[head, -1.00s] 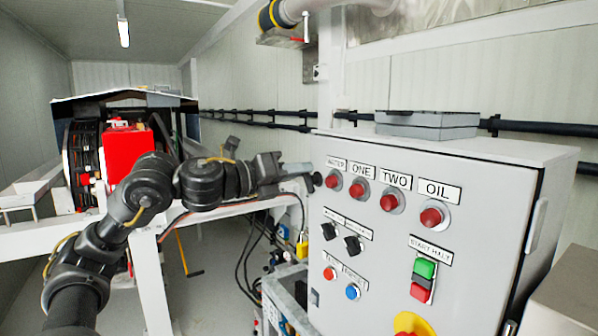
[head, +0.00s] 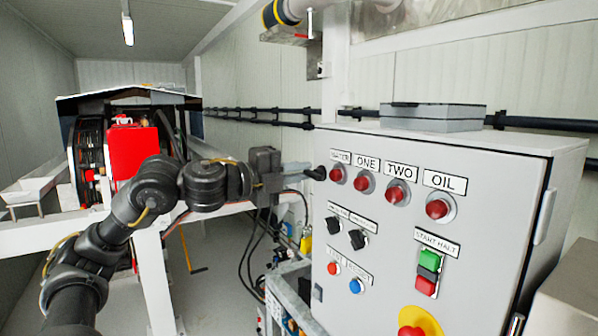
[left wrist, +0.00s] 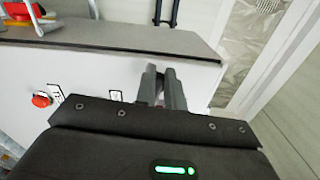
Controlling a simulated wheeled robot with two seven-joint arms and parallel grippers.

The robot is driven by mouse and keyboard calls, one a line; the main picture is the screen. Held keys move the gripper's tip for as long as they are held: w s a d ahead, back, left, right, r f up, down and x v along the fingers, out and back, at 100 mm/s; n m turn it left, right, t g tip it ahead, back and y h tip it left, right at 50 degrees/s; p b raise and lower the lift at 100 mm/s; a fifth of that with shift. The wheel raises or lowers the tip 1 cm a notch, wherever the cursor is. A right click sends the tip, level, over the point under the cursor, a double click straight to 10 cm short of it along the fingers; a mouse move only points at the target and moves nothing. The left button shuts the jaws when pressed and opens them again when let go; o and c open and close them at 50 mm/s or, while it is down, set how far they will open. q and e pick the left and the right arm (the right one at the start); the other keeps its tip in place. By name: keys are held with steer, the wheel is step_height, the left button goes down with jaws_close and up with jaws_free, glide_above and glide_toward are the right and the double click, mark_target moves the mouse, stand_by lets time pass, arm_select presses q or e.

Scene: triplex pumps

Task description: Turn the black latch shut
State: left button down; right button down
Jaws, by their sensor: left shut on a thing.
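The black latch (head: 317,173) is at the upper left edge of the grey control cabinet's front (head: 370,240), left of the top row of red buttons. My left gripper (head: 298,170) reaches it from the left and is shut on it. In the left wrist view the gripper's two fingers (left wrist: 161,88) are close together at the cabinet face; they hide most of the latch, so its exact angle is unclear. My right gripper is not in view.
Red buttons (head: 365,183), black selector knobs (head: 333,225) and a yellow-ringed red stop button (head: 413,330) are on the cabinet front near the latch. A grey box (head: 432,117) lies on the cabinet top. Cables hang left of the cabinet.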

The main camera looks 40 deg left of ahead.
arm_select(q)
steer(key=shift+f+n, duration=0.15)
steer(key=shift+n, duration=0.45)
steer(key=c, duration=1.5)
jaws_free()
steer(key=b+v, duration=1)
steer(key=v, duration=0.1)
